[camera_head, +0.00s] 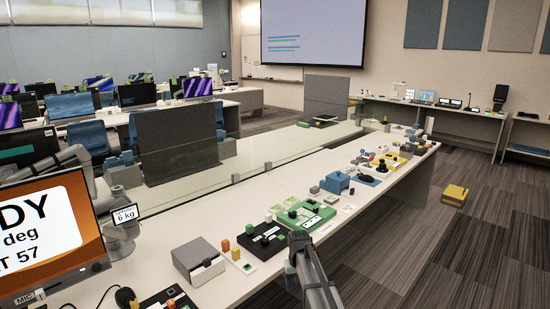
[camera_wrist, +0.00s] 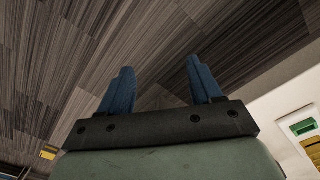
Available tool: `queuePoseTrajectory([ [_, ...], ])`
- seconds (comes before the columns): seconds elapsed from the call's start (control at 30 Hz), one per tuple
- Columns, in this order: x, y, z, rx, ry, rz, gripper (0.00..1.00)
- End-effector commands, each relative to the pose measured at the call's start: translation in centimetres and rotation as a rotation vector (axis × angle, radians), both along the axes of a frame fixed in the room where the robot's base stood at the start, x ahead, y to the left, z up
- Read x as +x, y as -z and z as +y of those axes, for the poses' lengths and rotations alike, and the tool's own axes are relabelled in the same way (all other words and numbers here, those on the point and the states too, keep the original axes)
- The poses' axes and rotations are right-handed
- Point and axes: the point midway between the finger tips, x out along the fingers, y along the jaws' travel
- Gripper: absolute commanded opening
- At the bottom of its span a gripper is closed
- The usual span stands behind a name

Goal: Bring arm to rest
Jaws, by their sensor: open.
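My gripper (camera_wrist: 160,66) shows in the wrist view with its two blue fingers apart and nothing between them. Striped carpet (camera_wrist: 60,60) lies beyond the fingers. In the head view my grey arm (camera_head: 313,275) rises at the bottom centre, by the front edge of the long white table (camera_head: 215,283). I cannot clearly make out the fingers there.
The table carries a grey box (camera_head: 198,258), a black board (camera_head: 262,241), a green board (camera_head: 305,214), a blue box (camera_head: 336,182) and many small parts. A monitor (camera_head: 55,235) stands at left. A yellow box (camera_head: 455,194) lies on otherwise open floor at right.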

Motion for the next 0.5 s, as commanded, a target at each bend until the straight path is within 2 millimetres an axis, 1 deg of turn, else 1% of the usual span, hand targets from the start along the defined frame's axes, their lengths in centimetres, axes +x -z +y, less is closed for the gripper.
queuePoseTrajectory([
  [0.03,-3.8,1.7,-1.5,0.002,0.014,0.005,0.64],
  [0.07,-5.3,2.6,-2.1,0.004,0.02,0.005,0.64],
  [0.1,-7.2,3.7,-3.0,0.007,0.03,0.004,0.64],
  [0.17,-10.1,5.2,-4.1,0.01,0.044,0.004,0.64],
  [0.2,-11.9,6.1,-4.8,0.012,0.053,0.004,0.64],
  [0.27,-14.3,7.1,-5.7,0.015,0.065,0.003,0.64],
  [0.3,-15.8,7.7,-6.2,0.016,0.073,0.003,0.64],
  [0.5,-22.3,9.8,-8.1,0.022,0.105,0.0,0.64],
])
